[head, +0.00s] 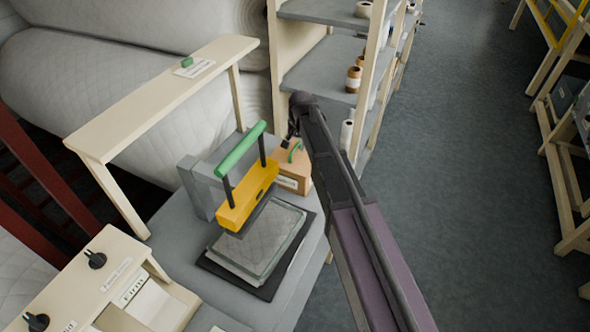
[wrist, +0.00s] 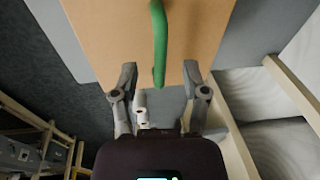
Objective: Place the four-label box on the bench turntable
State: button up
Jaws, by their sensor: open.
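A tan box (head: 298,172) with a green handle on top stands on the grey bench, behind and right of the yellow press. One white label shows on its front; its other sides are hidden. In the wrist view the box top (wrist: 110,35) and green handle (wrist: 159,45) are close up. My gripper (wrist: 160,75) is open, with its fingers on either side of the handle's near end. I cannot tell whether they touch the box. In the head view my arm partly covers the box's right side. I cannot make out a turntable.
The yellow press (head: 248,196) with a green bar stands over a quilted pad (head: 258,240) on a dark mat. A wooden bridge shelf (head: 160,95) crosses the bench's left side. Shelves with spools (head: 325,75) stand behind. Grey floor (head: 470,170) lies open at right.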

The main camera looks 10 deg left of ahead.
jog(key=shift+w+a+f+b, duration=0.1)
jog(key=shift+f+b, duration=0.35)
jog(key=shift+f, duration=0.2)
jog(key=shift+w+a+f+b, duration=0.1)
jog(key=shift+f+b, duration=0.35)
jog(key=shift+f, duration=0.15)
jog(key=shift+c, duration=0.3)
grip_shut()
